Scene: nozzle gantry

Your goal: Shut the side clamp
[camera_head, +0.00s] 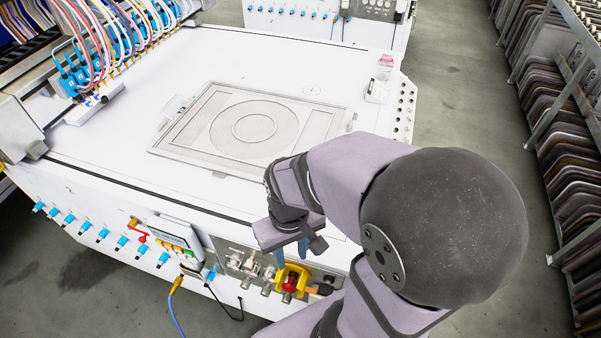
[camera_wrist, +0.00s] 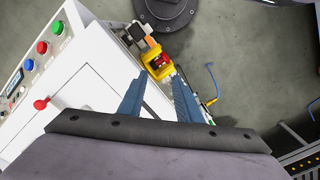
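My gripper (camera_head: 290,254) hangs over the front edge of the white machine table, just above the front panel. In the wrist view my gripper (camera_wrist: 155,90) has its two blue fingers apart with nothing between them. A yellow bracket with a red knob (camera_head: 291,281) sits on the front panel close below the fingers. In the wrist view this bracket (camera_wrist: 158,60) shows beyond the fingertips, apart from them. A flat square frame (camera_head: 165,146) with a ring in it lies on the table. A small grey fitting (camera_head: 176,106) is at its left edge. I cannot tell for sure which part is the side clamp.
Valves and fittings (camera_head: 245,266) line the front panel beside the yellow bracket. A control screen (camera_head: 172,236) and blue connectors (camera_head: 103,235) are further left. Coloured hoses (camera_head: 100,40) crowd the table's back left. Racks of panels (camera_head: 560,150) stand at the right, across a clear floor.

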